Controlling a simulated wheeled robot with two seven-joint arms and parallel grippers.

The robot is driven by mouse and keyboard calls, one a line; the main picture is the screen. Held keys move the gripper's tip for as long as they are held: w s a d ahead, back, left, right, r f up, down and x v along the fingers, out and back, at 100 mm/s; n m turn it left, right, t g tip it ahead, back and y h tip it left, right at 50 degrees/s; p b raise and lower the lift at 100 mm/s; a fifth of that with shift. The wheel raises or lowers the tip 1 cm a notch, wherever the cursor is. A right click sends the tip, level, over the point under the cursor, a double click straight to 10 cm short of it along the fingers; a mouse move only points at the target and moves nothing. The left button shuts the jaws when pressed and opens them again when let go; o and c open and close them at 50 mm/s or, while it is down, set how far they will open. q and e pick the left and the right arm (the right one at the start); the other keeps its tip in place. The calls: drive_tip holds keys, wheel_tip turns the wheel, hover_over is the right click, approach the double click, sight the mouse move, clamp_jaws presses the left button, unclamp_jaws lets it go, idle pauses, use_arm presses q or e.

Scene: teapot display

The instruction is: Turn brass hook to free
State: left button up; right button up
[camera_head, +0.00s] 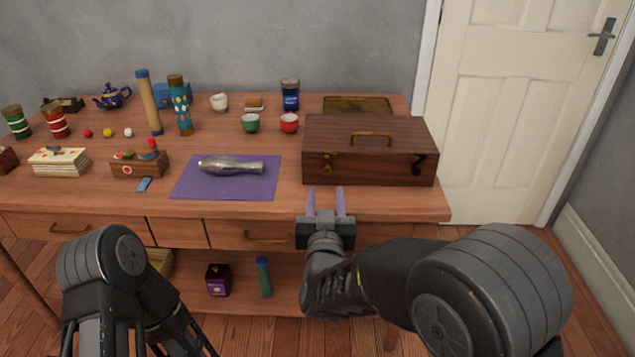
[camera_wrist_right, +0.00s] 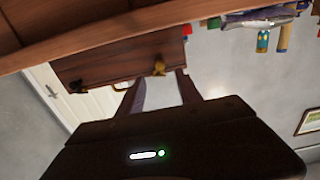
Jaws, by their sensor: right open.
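A dark wooden box (camera_head: 368,153) with a brass top handle (camera_head: 371,135) stands at the right of the table. A small brass hook (camera_head: 325,168) is on the left of its front face; it also shows in the right wrist view (camera_wrist_right: 160,68). A darker catch (camera_head: 418,164) is on the right of the front. My right gripper (camera_head: 326,197) is open and empty, in front of the box's left part. In the right wrist view its fingertips (camera_wrist_right: 160,80) appear on either side of the brass hook, apparently short of it. My left gripper is out of view.
A purple cloth (camera_head: 208,190) with a silvery bottle-like object (camera_head: 232,166) lies left of the box. Green (camera_head: 250,124) and red (camera_head: 289,123) cups stand behind. The table's front edge (camera_head: 250,211) lies near my right gripper.

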sight(326, 172)
drive_tip(key=shift+s+r, duration=0.1)
drive_tip(key=shift+r, duration=0.05)
drive_tip(key=w, duration=0.8)
drive_tip(key=shift+c, duration=0.5)
drive_tip(key=shift+s, duration=0.1)
clamp_jaws()
